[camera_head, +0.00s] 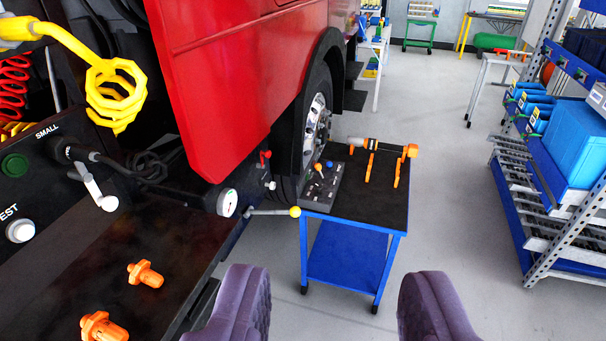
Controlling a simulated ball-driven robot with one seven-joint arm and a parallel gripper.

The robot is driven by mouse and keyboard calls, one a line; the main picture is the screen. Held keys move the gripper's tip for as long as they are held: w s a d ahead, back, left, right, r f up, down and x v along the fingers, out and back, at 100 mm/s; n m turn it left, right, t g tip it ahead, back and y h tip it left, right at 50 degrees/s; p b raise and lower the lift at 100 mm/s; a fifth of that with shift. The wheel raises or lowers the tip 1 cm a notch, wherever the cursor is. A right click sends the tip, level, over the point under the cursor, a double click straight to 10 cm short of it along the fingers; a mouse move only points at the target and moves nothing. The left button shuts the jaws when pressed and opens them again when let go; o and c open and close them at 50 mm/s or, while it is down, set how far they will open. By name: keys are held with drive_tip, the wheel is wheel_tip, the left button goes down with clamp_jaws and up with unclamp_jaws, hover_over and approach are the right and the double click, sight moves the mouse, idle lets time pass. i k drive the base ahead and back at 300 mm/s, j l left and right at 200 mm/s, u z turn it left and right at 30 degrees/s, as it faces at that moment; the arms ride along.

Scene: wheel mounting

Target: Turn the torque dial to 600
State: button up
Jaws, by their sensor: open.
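My gripper (338,275) is at the bottom of the view, its two purple padded fingers wide apart with nothing between them. I cannot tell for sure which part is the torque dial. A white round gauge (227,203) sits low beside the red truck, with a yellow-tipped lever (273,211) to its right. A dark control box (321,183) with small coloured knobs stands on the blue cart by the wheel. At left, a dark panel (40,180) carries a white lever (96,188) by the word SMALL. No number 600 is readable.
The blue cart (350,262) with a black top stands ahead, bearing an orange-ended tool (376,147). Orange fittings (146,274) lie on the dark bench at left. A blue shelf rack (515,215) stands at right. Grey floor (450,190) is clear between cart and rack.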

sight(318, 187)
drive_tip(key=i+l, duration=0.15)
drive_tip(key=i, duration=0.35)
drive_tip(key=i+l, duration=0.15)
drive_tip(key=i, duration=0.35)
drive_tip(key=i+l+u, duration=0.1)
drive_tip(key=i, duration=0.4)
drive_tip(key=i+l, duration=0.2)
drive_tip(key=i, duration=0.25)
drive_tip(key=i+l, duration=0.2)
drive_tip(key=i, duration=0.3)
drive_tip(key=i+l+u, duration=0.1)
drive_tip(key=i, duration=0.4)
drive_tip(key=l, duration=0.1)
